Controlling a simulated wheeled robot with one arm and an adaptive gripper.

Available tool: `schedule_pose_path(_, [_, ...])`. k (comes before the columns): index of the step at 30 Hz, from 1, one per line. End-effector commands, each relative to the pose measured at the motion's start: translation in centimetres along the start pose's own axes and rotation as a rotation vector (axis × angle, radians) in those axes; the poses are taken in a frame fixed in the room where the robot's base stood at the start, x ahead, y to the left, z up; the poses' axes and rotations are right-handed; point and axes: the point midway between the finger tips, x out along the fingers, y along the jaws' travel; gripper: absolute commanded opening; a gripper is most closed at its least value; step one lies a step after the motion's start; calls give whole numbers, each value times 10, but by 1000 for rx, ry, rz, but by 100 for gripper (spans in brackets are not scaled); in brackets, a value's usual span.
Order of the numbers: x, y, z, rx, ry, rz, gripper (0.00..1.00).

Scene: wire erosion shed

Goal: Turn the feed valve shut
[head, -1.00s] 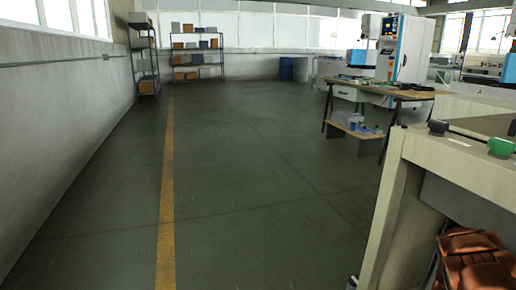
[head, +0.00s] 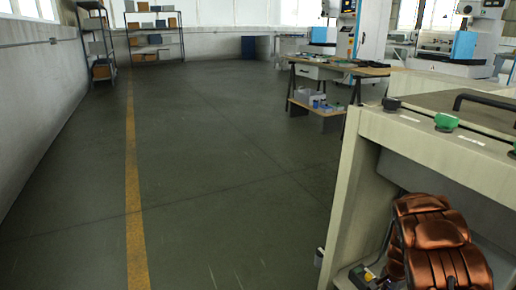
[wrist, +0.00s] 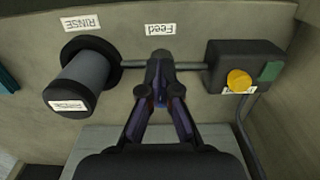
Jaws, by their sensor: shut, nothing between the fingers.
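In the wrist view, a label reading Feed (wrist: 160,29) shows upside down on a grey panel. Below it, a thin horizontal pipe (wrist: 132,64) runs to a box on the right. My gripper (wrist: 160,66) is shut and points at the panel just under the label, in front of the pipe. Its fingers cover the spot where the feed valve would be, so I cannot make out the valve's handle or its position. I cannot tell whether the fingertips touch anything. The head view does not show the valve clearly.
Left of my gripper is a dark round knob (wrist: 83,80) beneath a RINSE label (wrist: 82,22). On the right is a dark box (wrist: 225,62) with a yellow button (wrist: 239,80). In the head view, a cabinet (head: 345,190) stands right; open floor (head: 220,180) lies left.

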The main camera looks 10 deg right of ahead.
Motion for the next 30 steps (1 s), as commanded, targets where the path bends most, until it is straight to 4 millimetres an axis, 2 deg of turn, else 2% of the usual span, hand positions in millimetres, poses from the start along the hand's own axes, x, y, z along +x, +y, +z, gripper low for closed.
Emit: schedule_pose_path(30, [-1, -11, -3, 0, 4, -2, 0])
